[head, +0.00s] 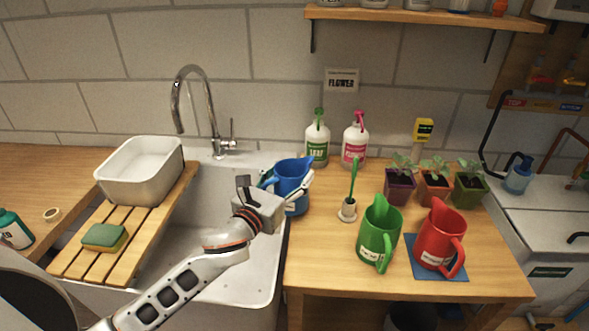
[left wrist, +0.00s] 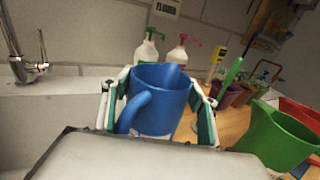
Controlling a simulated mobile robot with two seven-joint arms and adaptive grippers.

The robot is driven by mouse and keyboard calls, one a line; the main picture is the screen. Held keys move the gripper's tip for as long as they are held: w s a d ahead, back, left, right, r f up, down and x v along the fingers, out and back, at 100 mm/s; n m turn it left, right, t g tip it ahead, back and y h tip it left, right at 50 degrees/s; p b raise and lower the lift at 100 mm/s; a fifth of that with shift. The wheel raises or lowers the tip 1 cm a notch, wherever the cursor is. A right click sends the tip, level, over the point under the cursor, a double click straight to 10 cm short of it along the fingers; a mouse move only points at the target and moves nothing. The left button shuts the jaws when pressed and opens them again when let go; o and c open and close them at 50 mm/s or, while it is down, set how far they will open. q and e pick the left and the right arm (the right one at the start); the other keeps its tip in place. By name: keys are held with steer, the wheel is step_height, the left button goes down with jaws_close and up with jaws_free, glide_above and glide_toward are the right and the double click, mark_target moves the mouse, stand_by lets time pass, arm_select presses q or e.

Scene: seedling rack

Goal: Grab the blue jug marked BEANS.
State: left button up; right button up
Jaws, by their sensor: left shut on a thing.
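The blue jug (head: 292,180) stands at the left end of the wooden counter, beside the sink. A white label shows low on it, but I cannot read its word. My left gripper (head: 284,187) is shut on the blue jug, with a finger on each side of its body. In the left wrist view the jug (left wrist: 161,88) sits upright between the fingers, its handle toward the camera. My right gripper is not in view.
A green jug (head: 380,235) and a red jug (head: 439,240) stand to the right, the red one on a blue mat (head: 466,272). Potted seedlings (head: 436,188) are at the back right. The sink (head: 215,190) lies left.

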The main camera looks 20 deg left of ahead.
arm_select(q)
steer(key=shift+s+a, duration=0.1)
steer(key=shift+s, duration=0.75)
steer(key=shift+s, duration=0.1)
stand_by(2.5)
